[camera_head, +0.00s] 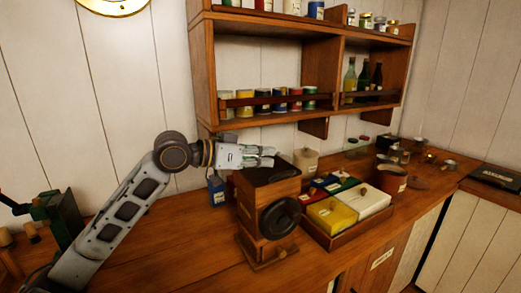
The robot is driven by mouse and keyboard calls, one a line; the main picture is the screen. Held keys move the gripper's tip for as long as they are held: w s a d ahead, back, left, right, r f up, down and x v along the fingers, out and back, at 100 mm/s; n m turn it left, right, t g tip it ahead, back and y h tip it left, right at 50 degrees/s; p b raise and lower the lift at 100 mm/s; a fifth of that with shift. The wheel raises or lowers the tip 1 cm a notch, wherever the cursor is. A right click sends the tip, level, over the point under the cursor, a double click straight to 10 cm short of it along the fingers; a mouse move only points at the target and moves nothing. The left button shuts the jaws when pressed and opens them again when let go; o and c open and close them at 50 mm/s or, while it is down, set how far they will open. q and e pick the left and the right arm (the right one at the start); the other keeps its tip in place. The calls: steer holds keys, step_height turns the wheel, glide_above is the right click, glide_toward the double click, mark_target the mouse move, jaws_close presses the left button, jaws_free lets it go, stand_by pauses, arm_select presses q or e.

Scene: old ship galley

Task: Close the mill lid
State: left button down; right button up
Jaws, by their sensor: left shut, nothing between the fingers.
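The mill (268,205) is a wooden box on a wider wooden base, standing on the counter in the middle of the head view. A dark round wheel (281,218) is on its front right side. Its dark top (270,172) looks flat; I cannot tell whether this is the lid lying shut or an opening. My left gripper (274,156) is shut and empty, just above the back left edge of the mill's top. I cannot tell whether it touches the mill. My right gripper is not in view.
A wooden tray (350,240) with coloured boxes stands right of the mill. A blue bottle (216,190) and a pale canister (306,161) stand close behind it. The wall shelf (203,70) hangs above. The counter (180,250) is clear at the front left.

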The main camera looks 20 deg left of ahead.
arm_select(q)
steer(key=shift+s+d+f+m, duration=0.1)
steer(key=shift+f+m, duration=0.15)
steer(key=shift+f, duration=0.15)
steer(key=shift+s+d+f+m, duration=0.1)
steer(key=shift+f+m, duration=0.15)
steer(key=shift+f, duration=0.1)
steer(key=shift+s+d+f+m+y+b, duration=0.1)
steer(key=shift+f+m+y+b, duration=0.2)
steer(key=shift+f+m+b, duration=0.1)
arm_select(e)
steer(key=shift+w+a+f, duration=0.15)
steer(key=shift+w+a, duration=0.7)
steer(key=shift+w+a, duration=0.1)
